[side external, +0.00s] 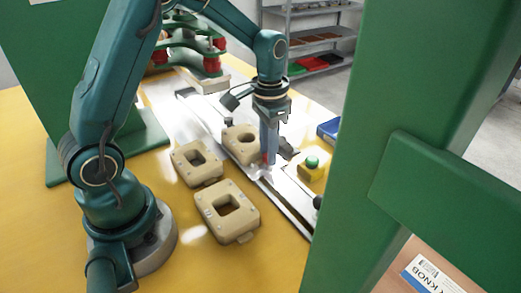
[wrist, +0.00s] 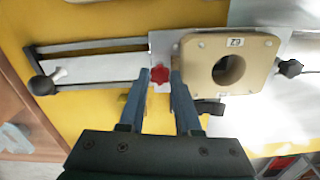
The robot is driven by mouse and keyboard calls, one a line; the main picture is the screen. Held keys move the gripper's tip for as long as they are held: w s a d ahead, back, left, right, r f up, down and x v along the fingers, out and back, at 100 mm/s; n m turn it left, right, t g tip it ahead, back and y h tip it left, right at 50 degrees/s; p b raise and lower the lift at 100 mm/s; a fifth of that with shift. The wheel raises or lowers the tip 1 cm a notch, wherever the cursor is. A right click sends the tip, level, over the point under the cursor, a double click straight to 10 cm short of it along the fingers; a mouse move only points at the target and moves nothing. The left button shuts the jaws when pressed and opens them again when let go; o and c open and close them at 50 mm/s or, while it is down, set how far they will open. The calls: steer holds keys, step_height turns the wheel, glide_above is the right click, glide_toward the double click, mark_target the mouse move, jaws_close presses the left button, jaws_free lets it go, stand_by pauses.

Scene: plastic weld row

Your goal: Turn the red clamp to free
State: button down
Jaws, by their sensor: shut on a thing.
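The red clamp (wrist: 159,76) is a small lobed knob on a pale plate, in the upper middle of the wrist view. My gripper (wrist: 160,77) has one finger on each side of it and is shut on it. In the side external view my gripper (side external: 267,158) points straight down at the rail, and only a speck of red shows at its fingertips. Which way the clamp is turned cannot be told.
A beige block with a round hole (wrist: 229,66) sits right beside the clamp. A slotted rail with a black knob (wrist: 42,85) runs left. Two more beige blocks (side external: 197,163) (side external: 227,210) lie nearer my base. A yellow box with a green button (side external: 312,167) stands right of the gripper.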

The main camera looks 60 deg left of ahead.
steer(key=m, duration=0.4)
steer(key=shift+m, duration=0.4)
stand_by(0.4)
steer(key=c, duration=0.6)
jaws_free()
steer(key=shift+r, duration=4.05)
